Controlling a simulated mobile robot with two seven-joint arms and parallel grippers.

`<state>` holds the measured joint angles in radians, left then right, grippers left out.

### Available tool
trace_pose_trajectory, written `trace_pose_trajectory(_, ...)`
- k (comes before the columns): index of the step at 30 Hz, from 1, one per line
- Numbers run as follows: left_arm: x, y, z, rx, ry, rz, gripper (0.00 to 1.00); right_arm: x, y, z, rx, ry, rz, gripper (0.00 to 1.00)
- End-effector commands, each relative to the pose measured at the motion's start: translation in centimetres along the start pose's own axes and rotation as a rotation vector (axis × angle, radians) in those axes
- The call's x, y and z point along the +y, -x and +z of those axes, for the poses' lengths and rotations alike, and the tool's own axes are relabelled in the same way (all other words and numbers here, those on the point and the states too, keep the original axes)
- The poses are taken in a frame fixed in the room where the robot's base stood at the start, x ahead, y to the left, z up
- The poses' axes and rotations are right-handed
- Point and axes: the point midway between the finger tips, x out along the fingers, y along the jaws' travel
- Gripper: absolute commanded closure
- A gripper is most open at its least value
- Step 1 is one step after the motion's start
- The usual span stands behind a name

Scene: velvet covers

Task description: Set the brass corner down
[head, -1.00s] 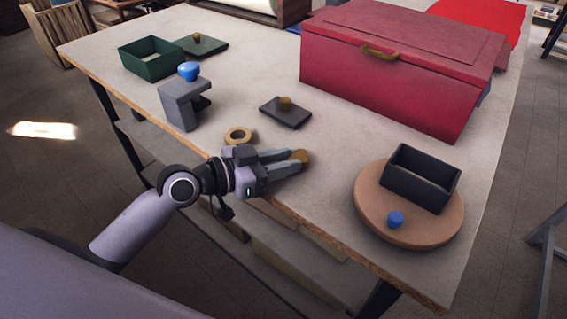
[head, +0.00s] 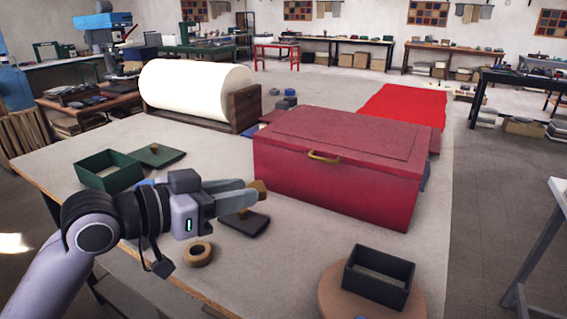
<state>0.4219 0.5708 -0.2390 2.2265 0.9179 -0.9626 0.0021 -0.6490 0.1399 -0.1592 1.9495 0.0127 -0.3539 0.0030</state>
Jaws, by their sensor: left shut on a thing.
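My left gripper (head: 250,191) is shut on the brass corner (head: 260,187), a small gold-brown piece at its fingertips. My right gripper is not in view.
A tape roll (head: 198,253) lies below the gripper. A green box (head: 108,171) and green lid (head: 156,155) are at left. A black box (head: 379,277) stands on a round board (head: 330,291). A white roll (head: 195,88) is at the back. Bare tabletop lies between tape and board.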

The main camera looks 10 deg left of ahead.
Motion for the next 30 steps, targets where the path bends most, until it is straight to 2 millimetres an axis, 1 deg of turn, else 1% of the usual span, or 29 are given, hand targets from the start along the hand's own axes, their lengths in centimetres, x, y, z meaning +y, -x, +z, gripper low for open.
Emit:
trace_pose_trajectory(2, 0.0, -0.1, 0.4, -0.001, 0.006, -0.011, 1.0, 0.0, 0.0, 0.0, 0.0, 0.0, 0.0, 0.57)
trace_pose_trajectory(5, -0.1, -0.5, 1.5, -0.002, 0.017, -0.048, 1.0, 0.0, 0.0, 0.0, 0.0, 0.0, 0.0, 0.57)
trace_pose_trajectory(10, -0.5, -0.9, 4.5, -0.003, 0.045, -0.166, 1.0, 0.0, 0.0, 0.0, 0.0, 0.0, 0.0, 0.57)
trace_pose_trajectory(14, -0.8, -0.6, 7.1, -0.004, 0.069, -0.276, 1.0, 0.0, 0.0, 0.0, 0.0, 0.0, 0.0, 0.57)
trace_pose_trajectory(20, -1.1, 0.9, 11.3, -0.005, 0.107, -0.454, 1.0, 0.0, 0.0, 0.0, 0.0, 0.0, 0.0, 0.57)
trace_pose_trajectory(24, -1.2, 2.5, 14.0, -0.005, 0.127, -0.572, 1.0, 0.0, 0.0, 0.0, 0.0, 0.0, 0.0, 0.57)
trace_pose_trajectory(27, -1.1, 3.5, 15.4, -0.005, 0.138, -0.636, 1.0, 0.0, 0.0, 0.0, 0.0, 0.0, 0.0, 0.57)
trace_pose_trajectory(30, -1.1, 4.4, 16.4, -0.003, 0.145, -0.682, 1.0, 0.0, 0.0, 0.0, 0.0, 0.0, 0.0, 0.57)
